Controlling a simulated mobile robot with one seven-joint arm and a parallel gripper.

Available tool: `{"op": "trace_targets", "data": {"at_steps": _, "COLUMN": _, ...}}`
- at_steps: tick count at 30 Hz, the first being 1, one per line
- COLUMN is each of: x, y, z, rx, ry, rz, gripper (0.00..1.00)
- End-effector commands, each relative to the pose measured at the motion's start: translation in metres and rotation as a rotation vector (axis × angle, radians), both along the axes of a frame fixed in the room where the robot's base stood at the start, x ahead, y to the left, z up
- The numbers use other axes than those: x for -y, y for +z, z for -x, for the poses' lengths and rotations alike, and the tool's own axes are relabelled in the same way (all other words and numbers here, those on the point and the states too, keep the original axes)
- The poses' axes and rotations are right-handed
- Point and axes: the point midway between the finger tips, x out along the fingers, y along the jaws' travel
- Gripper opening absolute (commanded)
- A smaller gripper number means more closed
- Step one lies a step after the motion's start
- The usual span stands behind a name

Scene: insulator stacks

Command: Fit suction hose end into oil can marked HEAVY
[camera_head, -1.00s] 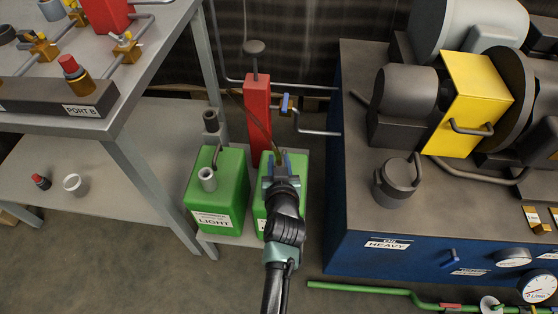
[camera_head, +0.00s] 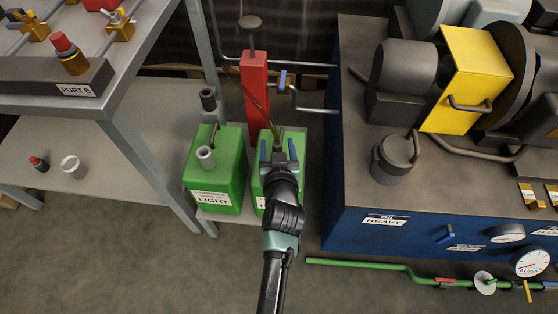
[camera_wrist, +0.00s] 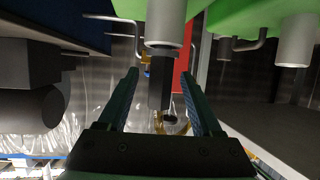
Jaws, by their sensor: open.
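Two green oil cans stand side by side. The left can (camera_head: 217,170) is marked LIGHT. The right can (camera_head: 257,172) is partly behind my arm, and only the edge of its label shows. My gripper (camera_head: 279,152) is open over the right can. In the wrist view, my gripper's fingers (camera_wrist: 162,100) stand apart on either side of the dark suction hose end (camera_wrist: 160,88). The hose end is lined up at the mouth of a grey can neck (camera_wrist: 166,22) and appears to be in it; its depth cannot be told. A brownish hose (camera_head: 254,98) runs to it.
A red upright unit (camera_head: 255,88) stands behind the cans. A blue machine bench (camera_head: 345,225) is close on the right, with a grey pot (camera_head: 394,160) on top. A grey table (camera_head: 150,185) is on the left. The LIGHT can's neck (camera_head: 206,158) is nearby.

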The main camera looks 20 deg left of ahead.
Motion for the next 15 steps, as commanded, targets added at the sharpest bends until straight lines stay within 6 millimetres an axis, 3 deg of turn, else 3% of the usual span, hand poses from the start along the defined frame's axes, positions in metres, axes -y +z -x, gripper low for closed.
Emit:
{"op": "trace_targets", "data": {"at_steps": 9, "x": 0.026, "y": 0.027, "z": 0.057, "rx": -0.002, "ry": -0.002, "rz": -0.001, "gripper": 0.66}}
{"op": "trace_targets", "data": {"at_steps": 15, "x": 0.037, "y": 0.037, "z": 0.080, "rx": 0.000, "ry": 0.000, "rz": -0.001, "gripper": 0.66}}
